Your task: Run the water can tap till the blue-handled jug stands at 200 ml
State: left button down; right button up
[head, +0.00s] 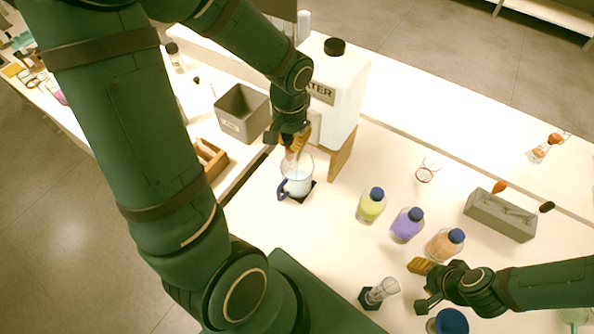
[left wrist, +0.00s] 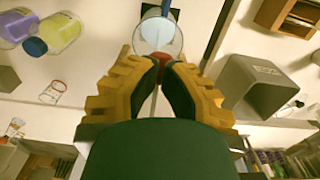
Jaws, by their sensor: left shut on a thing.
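The white water can (head: 342,85) with a black cap stands on a wooden support at the back. The clear jug (head: 299,181) with the blue handle (head: 283,190) stands on a dark pad below the can's front. Its opening shows in the left wrist view (left wrist: 158,36). I cannot read its level or marks. My left gripper (head: 294,146) is just above the jug, shut on the tap, whose red part (left wrist: 158,62) shows between the fingertips in the left wrist view. The fingers hide most of the tap. My right gripper (head: 418,285) is open and empty at the front right.
Yellow (head: 370,206), purple (head: 406,225) and orange (head: 444,244) bottles stand in a row right of the jug. A glass cylinder (head: 382,291) stands beside my right gripper. A grey bin (head: 242,112) and wooden box (head: 212,158) lie left.

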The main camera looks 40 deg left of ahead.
pick_arm(q)
jog(key=shift+r+p, duration=1.05)
jog(key=shift+r, duration=0.3)
pick_arm(e)
jog(key=shift+r, duration=1.05)
dwell(5.6)
